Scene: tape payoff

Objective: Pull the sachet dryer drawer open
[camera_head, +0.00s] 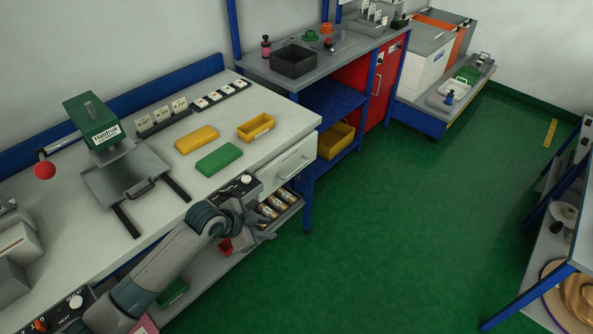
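A pale drawer front (283,172) with a bar handle (296,168) is set under the right end of the white workbench. My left arm reaches in from the lower left. My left gripper (267,228) is below and left of this drawer, apart from its handle. Its fingers look spread, with nothing seen between them. Beside it, under the drawer, a grey tray or shelf holds several gold-and-white cylinders (267,211). My arm hides part of the bench front. My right gripper is out of view.
On the bench stand a green press (92,118), a yellow block (196,139), a green block (218,159) and a yellow bin (256,127). Green floor (400,220) is clear to the right.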

